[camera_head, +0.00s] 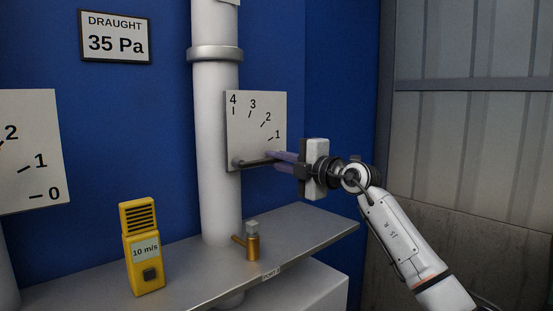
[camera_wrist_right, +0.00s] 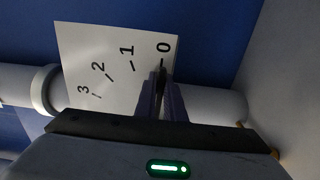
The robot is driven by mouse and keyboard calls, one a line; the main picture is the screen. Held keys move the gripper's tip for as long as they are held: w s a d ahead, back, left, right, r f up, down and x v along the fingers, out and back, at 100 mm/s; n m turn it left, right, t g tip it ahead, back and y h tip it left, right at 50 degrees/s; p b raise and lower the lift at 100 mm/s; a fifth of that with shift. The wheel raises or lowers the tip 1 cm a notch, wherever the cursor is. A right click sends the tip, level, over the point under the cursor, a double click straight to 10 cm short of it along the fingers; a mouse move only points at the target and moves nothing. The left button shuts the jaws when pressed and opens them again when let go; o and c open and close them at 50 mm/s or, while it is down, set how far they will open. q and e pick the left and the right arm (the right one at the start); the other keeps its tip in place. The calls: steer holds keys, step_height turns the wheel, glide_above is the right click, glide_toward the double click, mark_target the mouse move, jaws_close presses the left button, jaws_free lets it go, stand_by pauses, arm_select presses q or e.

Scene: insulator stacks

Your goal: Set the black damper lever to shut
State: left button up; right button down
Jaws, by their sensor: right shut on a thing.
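The dark damper lever (camera_head: 254,162) lies almost level across the lower part of a white dial plate (camera_head: 261,113) on the white pipe. Its pivot is at the plate's lower left. My right gripper (camera_head: 280,158) is shut on the lever's outer end, with its purple fingers on either side. In the right wrist view the lever (camera_wrist_right: 161,76) shows between the fingers, in line with the 0 mark or very close to it. In the head view the 0 is hidden behind the fingers. My left gripper is not in view.
A second dial plate (camera_head: 30,150) is cut off at the left edge. A yellow meter (camera_head: 143,246) and a small brass fitting (camera_head: 252,246) stand on the grey shelf (camera_head: 200,276) below. A sign (camera_head: 116,36) reads DRAUGHT 35 Pa.

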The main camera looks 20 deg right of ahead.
steer(key=shift+f, duration=0.15)
steer(key=c, duration=1.8)
jaws_free()
steer(key=shift+c, duration=0.2)
steer(key=b+v, duration=0.2)
steer(key=v, duration=0.8)
steer(key=shift+s, duration=0.15)
